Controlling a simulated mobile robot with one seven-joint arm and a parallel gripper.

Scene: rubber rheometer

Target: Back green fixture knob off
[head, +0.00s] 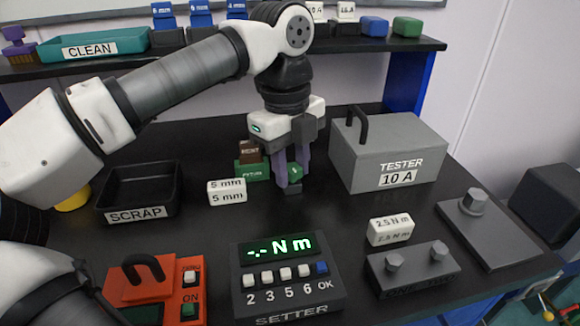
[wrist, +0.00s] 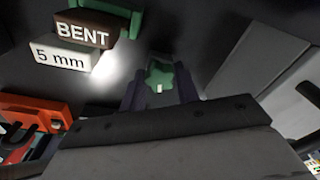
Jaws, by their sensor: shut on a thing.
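A green star-shaped knob (wrist: 160,76) sits between my gripper's fingers in the wrist view, with a small white mark on it. My gripper (head: 291,177) points straight down and is shut on this knob (head: 295,171) in the head view, just above a dark block (head: 291,188). A green fixture (head: 252,172) stands just left of the fingers, with a brown block (head: 250,152) marked BENT above it. How the knob joins the fixture is hidden by the fingers.
A white 5 mm block (head: 227,191) lies left of the gripper. A grey tester (head: 390,150) marked 10 A stands close on the right. The setter (head: 285,275), black scrap tray (head: 140,192) and orange switch box (head: 157,285) are nearby.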

